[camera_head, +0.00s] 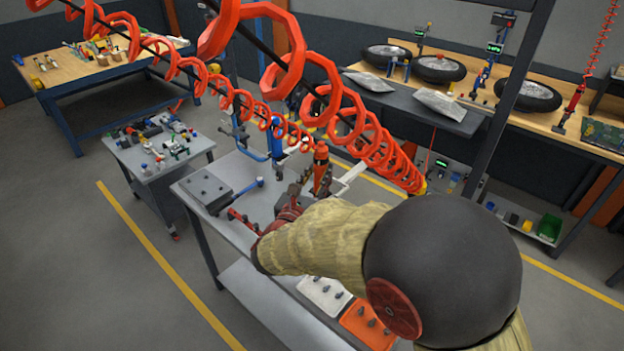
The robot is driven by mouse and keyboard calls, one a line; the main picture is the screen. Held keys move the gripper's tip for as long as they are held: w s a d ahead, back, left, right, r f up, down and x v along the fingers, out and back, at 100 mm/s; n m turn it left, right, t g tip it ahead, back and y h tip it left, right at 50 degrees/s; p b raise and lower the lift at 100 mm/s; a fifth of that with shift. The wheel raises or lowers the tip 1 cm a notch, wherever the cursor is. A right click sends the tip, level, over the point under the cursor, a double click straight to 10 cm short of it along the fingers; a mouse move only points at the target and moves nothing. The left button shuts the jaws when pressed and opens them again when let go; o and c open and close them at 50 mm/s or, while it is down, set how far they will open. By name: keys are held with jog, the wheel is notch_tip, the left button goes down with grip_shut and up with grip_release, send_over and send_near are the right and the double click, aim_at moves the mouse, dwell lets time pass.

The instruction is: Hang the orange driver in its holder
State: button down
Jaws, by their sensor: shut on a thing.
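The orange driver (321,153) stands roughly upright above the grey workbench (230,222), its orange upper part showing. My gripper (318,182) is shut on the driver below that part. My arm reaches in from the lower right and hides part of the bench. A pale bracket (350,174) juts out just right of the driver; I cannot tell whether it is the holder or whether the driver touches it. A blue tool (275,138) stands upright left of the driver, by a blue stand (240,133).
A red coiled hose (312,78) hangs across the view close above the driver. On the bench are a grey plate (205,188), a white tray (322,294) and an orange tray (365,326). A small parts table (150,168) stands to the left. A dark post (507,95) rises at right.

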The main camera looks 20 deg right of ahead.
jog(key=w+d+b, duration=0.1)
jog(key=w+d, duration=0.2)
jog(key=d, duration=0.2)
jog(key=shift+w, duration=0.25)
jog(key=shift+d, duration=0.1)
dwell(0.7)
jog(key=shift+f+b, duration=0.75)
jog(key=shift+b, duration=0.1)
dwell(1.4)
jog(key=c, duration=1.6)
grip_release()
jog(key=shift+c, duration=0.2)
jog(key=shift+o, duration=1.2)
jog(key=shift+f, duration=0.2)
jog(key=shift+s, duration=0.1)
jog(key=v, duration=1.2)
jog(key=shift+r, duration=0.2)
